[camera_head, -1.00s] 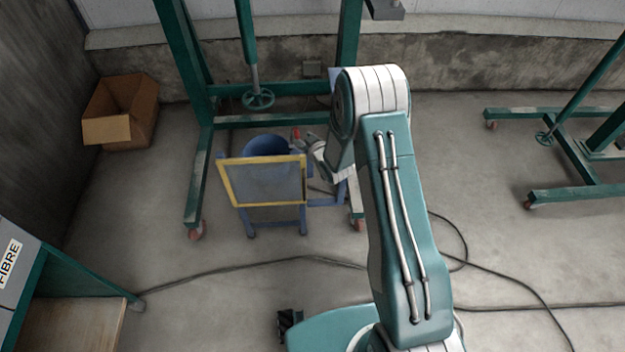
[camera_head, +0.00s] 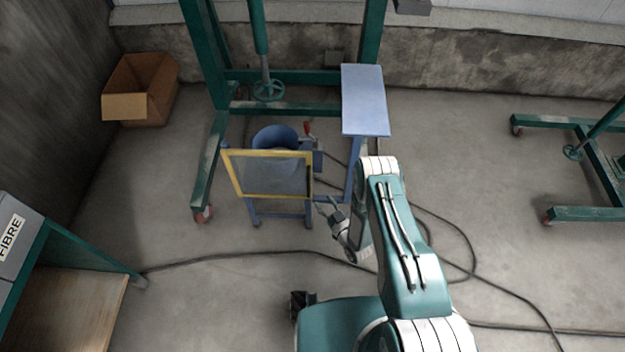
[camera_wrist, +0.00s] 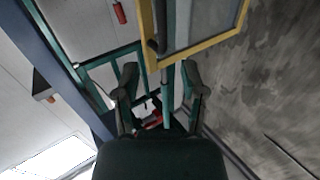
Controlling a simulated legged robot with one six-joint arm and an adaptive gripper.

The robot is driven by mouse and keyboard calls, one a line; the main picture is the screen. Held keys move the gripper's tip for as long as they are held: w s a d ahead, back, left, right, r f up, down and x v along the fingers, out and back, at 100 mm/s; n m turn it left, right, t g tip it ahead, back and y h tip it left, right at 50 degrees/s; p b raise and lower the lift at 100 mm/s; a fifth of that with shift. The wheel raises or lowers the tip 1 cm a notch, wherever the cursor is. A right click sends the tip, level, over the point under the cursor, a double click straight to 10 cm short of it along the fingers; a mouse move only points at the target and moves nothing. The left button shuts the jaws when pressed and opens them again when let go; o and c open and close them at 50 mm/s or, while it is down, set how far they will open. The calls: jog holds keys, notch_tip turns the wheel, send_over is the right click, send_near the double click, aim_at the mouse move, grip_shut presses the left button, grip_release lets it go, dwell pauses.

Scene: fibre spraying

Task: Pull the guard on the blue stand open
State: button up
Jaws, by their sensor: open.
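The guard (camera_head: 271,174) is a clear panel in a yellow frame. It stands across the front of the blue stand (camera_head: 280,215), with a blue drum (camera_head: 275,137) behind it. My gripper (camera_head: 327,207) is just right of the guard's lower right corner, apart from it in the picture. In the wrist view, my gripper (camera_wrist: 160,82) has its two dark fingers spread with nothing held. The guard's yellow frame (camera_wrist: 205,43) shows above the fingers, with a dark bar along its left side. Whether a finger touches that bar cannot be told.
A red-tipped lever (camera_head: 307,128) and a blue-grey shelf (camera_head: 365,100) are right of the drum. A green frame (camera_head: 208,165) stands around the stand. Cables (camera_head: 215,257) lie on the floor. A cardboard box (camera_head: 140,90) is at back left. Floor in front is mostly clear.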

aim_at(309, 183)
jog(key=x, duration=1)
jog(key=shift+a, duration=0.15)
grip_shut()
